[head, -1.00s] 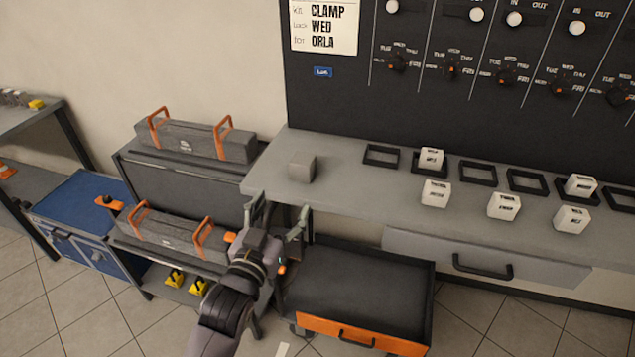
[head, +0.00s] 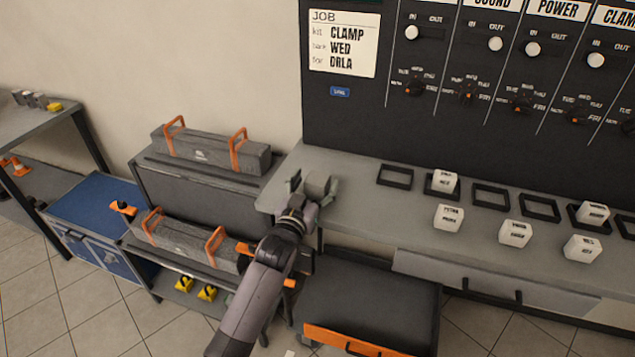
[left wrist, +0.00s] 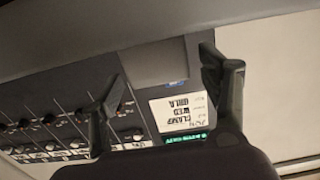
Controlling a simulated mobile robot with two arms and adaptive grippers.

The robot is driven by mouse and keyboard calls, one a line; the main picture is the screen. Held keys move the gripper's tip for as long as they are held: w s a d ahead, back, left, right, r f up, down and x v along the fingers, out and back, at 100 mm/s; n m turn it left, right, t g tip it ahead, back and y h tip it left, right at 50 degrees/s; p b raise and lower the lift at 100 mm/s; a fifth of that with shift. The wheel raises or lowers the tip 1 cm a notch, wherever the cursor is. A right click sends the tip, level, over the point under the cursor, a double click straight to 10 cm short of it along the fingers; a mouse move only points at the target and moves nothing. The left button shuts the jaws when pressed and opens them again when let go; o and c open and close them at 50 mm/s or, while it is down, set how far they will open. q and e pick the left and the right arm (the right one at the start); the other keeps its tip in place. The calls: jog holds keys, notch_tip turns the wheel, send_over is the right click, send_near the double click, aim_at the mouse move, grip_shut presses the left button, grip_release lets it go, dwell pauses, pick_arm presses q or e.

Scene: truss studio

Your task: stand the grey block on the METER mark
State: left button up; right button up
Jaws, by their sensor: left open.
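The grey block (head: 318,183) rests on the left end of the grey bench, partly hidden by my left gripper (head: 312,187). The gripper is open, its fingers on either side of the block; I cannot tell if they touch it. In the left wrist view, the block (left wrist: 160,62) is a plain grey face beyond and between the spread fingers of the gripper (left wrist: 164,75). No mark reading METER is legible; black square frames such as the leftmost empty one (head: 394,175) lie on the bench. My right gripper is not in view.
White lettered cubes sit in some frames, one of them here (head: 444,181), and others stand loose in front (head: 448,217). A dark panel (head: 350,120) with knobs rises behind. A long grey case with orange handles (head: 205,150) is at left. Bare bench (head: 355,205) lies right of the block.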

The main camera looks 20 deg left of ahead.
pick_arm(q)
jog(key=shift+w, duration=1.05)
jog(key=shift+w+f, duration=0.1)
jog(key=shift+w, duration=0.1)
jog(key=shift+s, duration=0.1)
jog(key=shift+c, duration=1)
jog(key=c, duration=1.2)
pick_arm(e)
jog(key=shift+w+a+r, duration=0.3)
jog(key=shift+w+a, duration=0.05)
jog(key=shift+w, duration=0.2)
pick_arm(q)
jog(key=shift+r, duration=0.2)
